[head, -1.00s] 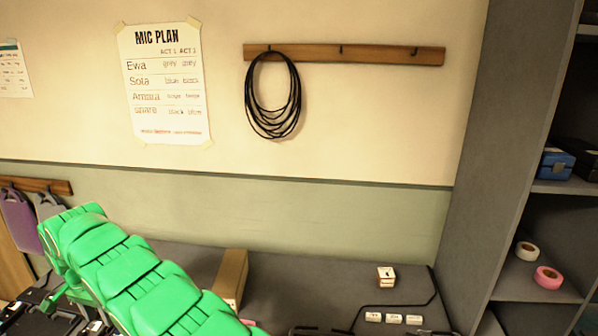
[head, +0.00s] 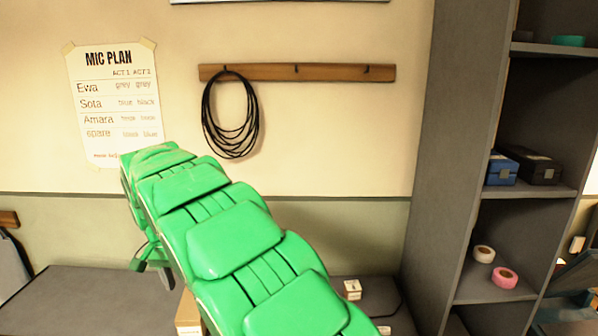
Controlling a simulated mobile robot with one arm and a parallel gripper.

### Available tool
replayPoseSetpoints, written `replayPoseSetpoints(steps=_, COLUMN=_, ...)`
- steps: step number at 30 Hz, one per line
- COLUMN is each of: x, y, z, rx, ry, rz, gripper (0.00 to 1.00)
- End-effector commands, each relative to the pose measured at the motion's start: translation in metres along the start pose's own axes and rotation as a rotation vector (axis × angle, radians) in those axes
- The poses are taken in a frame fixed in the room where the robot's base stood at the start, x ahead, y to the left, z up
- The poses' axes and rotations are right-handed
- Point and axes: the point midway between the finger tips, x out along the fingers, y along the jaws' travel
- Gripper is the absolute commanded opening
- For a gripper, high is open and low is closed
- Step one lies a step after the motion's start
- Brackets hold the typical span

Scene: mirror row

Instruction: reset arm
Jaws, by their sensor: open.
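My green segmented arm rises from the bottom right of the head view to the upper left, in front of the wall and counter. My gripper (head: 151,264) shows in part below the arm's far end, as a small green and dark grey piece. It is open and I see nothing between its fingers. Much of it is hidden behind the arm.
A grey counter (head: 85,300) runs below the wall. A cardboard box (head: 188,315) and a small box (head: 352,289) are on it. A cable coil (head: 231,118) hangs from the hook rail (head: 297,72). A grey shelf unit (head: 455,150) stands right.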

Motion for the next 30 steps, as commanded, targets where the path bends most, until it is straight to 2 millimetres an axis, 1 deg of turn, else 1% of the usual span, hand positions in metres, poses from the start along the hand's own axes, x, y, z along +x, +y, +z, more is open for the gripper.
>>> replayPoseSetpoints(steps=1, x=-0.006, y=0.019, z=-0.003, rx=0.008, ry=-0.002, rz=0.003, gripper=0.51)
replayPoseSetpoints(steps=3, x=-0.009, y=0.043, z=-0.005, rx=0.013, ry=-0.009, rz=0.009, gripper=0.51)
replayPoseSetpoints(steps=5, x=-0.015, y=0.063, z=-0.007, rx=0.016, ry=-0.010, rz=0.010, gripper=0.51)
replayPoseSetpoints(steps=9, x=-0.022, y=0.109, z=-0.006, rx=0.024, ry=-0.022, rz=0.017, gripper=0.51)
replayPoseSetpoints(steps=14, x=-0.029, y=0.160, z=0.001, rx=0.029, ry=-0.035, rz=0.020, gripper=0.51)
replayPoseSetpoints(steps=18, x=-0.033, y=0.203, z=0.011, rx=0.032, ry=-0.050, rz=0.020, gripper=0.51)
replayPoseSetpoints(steps=20, x=-0.036, y=0.221, z=0.017, rx=0.034, ry=-0.053, rz=0.017, gripper=0.51)
replayPoseSetpoints(steps=24, x=-0.037, y=0.260, z=0.034, rx=0.034, ry=-0.071, rz=0.016, gripper=0.51)
replayPoseSetpoints(steps=30, x=-0.039, y=0.312, z=0.064, rx=0.029, ry=-0.090, rz=0.008, gripper=0.51)
